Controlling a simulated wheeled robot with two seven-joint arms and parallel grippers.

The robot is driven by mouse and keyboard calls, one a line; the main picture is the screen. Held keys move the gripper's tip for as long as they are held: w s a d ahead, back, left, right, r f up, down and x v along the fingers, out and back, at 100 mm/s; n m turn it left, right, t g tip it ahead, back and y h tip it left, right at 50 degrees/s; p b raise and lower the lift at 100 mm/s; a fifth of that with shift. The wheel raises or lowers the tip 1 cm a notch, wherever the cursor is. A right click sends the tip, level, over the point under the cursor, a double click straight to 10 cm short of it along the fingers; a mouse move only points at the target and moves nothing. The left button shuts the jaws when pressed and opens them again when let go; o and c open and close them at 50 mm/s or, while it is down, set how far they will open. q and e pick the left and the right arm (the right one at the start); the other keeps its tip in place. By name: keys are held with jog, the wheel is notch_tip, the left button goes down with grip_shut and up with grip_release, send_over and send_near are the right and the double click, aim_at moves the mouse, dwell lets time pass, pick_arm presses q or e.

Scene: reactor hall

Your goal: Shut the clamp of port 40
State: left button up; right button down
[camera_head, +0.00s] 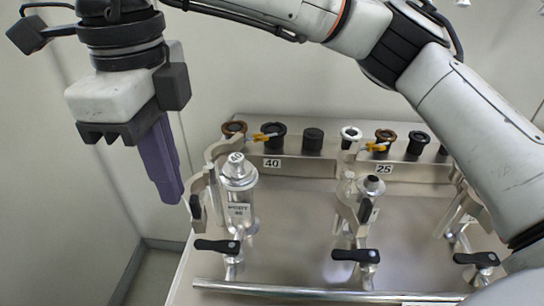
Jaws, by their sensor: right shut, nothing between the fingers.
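My right gripper (172,190) has purple fingers, shut and empty, pointing down just left of the clamp. A small gap to the clamp shows in the picture, but the depth is unclear. My left gripper is not in view.
A second port with its clamp (362,195) stands in the middle, and another clamp (464,205) at the right is partly behind my right arm. Black valve handles (217,246) and a horizontal pipe (300,291) lie in front. A rack (330,166) with plates "40" and "25" holds caps behind.

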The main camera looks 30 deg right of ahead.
aim_at(190, 199)
jog(key=f, duration=0.1)
jog(key=d+f+b, duration=0.1)
jog(key=s+f+b, duration=0.1)
jog(key=shift+d, duration=0.35)
jog(key=shift+d+b, duration=0.95)
jog(key=shift+d, duration=4.75)
notch_tip(190, 199, up, 7)
jog(key=a+p, duration=0.1)
jog(key=p, duration=0.5)
jog(key=shift+s+p, duration=0.15)
jog(key=shift+p, duration=0.15)
